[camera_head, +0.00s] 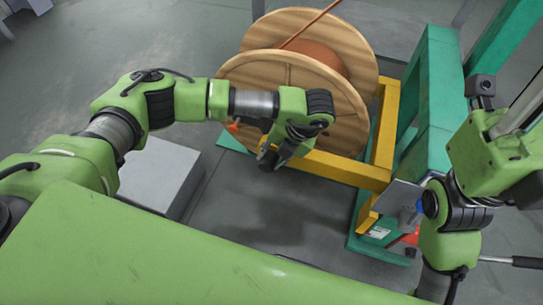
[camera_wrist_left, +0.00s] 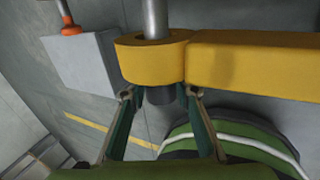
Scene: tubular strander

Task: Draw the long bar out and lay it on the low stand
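The long bar (camera_wrist_left: 155,18) is a grey metal rod in the left wrist view. It passes through a yellow ring (camera_wrist_left: 152,60) at the end of a yellow beam, and its dark end (camera_wrist_left: 160,95) sticks out on the near side. My left gripper (camera_wrist_left: 160,97) is open, its two fingers on either side of that end with gaps visible. In the head view my left gripper (camera_head: 270,160) is at the left end of the yellow beam (camera_head: 335,168), before the reel; the bar is hidden there. A low grey block (camera_head: 160,175), seemingly the low stand, is left of it. My right gripper is unclear at the right edge.
A wooden reel (camera_head: 290,85) with copper-coloured winding stands behind the yellow beam. A green frame (camera_head: 430,100) rises at the right, near my right arm. A lever with a black grip (camera_head: 527,262) is at the lower right. Floor between block and frame is clear.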

